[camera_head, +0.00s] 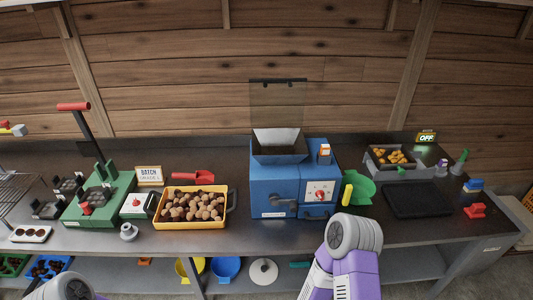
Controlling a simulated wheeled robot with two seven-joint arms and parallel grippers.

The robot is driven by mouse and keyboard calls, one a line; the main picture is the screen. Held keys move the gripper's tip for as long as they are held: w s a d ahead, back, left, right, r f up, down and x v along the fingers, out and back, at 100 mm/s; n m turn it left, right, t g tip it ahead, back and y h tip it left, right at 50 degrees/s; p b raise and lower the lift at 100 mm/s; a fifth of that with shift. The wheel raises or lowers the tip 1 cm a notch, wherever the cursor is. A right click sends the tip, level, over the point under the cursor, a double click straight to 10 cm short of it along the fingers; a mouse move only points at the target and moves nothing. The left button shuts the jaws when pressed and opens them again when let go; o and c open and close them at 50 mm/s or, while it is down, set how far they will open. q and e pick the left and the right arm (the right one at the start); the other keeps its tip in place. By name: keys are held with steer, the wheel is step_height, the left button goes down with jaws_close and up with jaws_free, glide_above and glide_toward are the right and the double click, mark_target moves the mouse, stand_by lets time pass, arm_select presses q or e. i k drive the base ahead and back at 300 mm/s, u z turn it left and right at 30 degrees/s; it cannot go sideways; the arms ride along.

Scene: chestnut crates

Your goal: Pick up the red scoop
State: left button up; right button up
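The red scoop (200,176) lies on the dark worktop behind the yellow crate (190,228). The scoop's bowl is at the right and its handle points left. The yellow crate is full of brown chestnuts. Part of my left arm shows at the bottom left edge, but its gripper is out of view. My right arm comes up from the bottom, right of centre, in front of the worktop. Its gripper fingers do not show. Neither arm is near the scoop.
A blue machine (272,187) with a hopper stands right of the crate. A green press (97,205) with a red-handled lever stands at the left, and a small sign (149,175) is left of the scoop. A black tray (416,199) and a grey bin (405,172) are at the right.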

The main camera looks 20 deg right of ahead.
mark_target(191, 176)
steer(key=u, duration=1.7)
steer(key=i, duration=1.7)
steer(key=z, duration=2.35)
